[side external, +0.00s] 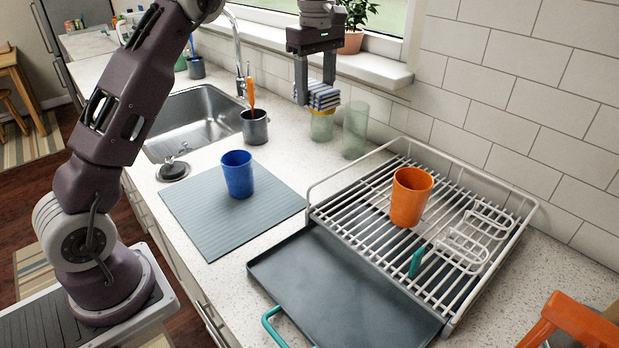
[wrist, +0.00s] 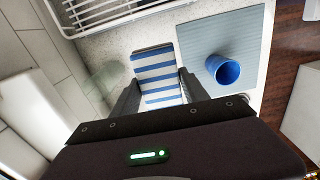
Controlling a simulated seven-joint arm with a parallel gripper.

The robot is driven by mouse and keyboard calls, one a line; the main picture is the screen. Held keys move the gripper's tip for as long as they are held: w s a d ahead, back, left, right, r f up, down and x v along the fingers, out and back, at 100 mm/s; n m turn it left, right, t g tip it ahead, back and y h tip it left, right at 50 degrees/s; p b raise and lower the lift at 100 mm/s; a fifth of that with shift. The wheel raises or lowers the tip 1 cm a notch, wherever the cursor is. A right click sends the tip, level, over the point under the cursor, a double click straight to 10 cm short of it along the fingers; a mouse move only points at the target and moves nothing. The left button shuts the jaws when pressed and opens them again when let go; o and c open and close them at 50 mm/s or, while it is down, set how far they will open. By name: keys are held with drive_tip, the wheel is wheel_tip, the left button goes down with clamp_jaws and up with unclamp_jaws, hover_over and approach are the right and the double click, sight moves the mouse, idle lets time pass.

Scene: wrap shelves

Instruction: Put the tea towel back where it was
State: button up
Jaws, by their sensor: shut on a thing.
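The tea towel (side external: 322,95) is a folded blue-and-white striped cloth. My gripper (side external: 314,90) is shut on it and holds it in the air above the back of the counter, in front of the window sill. The towel (wrist: 155,75) also shows in the wrist view, between the two fingers of my gripper (wrist: 157,90). In the side view the towel is in front of the top of a yellow-rimmed glass jar (side external: 321,125); I cannot tell whether they touch.
A green glass (side external: 355,130) stands right of the jar. A grey pot (side external: 255,128) with an orange-handled tool is left. A blue cup (side external: 238,174) stands on the grey mat (side external: 205,215). The white dish rack (side external: 330,185) holds an orange cup (side external: 410,197). A dark tray (side external: 335,290) lies in front.

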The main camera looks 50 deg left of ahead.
sight(310, 178)
drive_tip(key=shift+a, duration=1)
wheel_tip(310, 178, down, 21)
drive_tip(key=shift+d+f, duration=0.1)
drive_tip(key=shift+f, duration=0.1)
drive_tip(key=o, duration=1.4)
drive_tip(key=shift+o, duration=0.2)
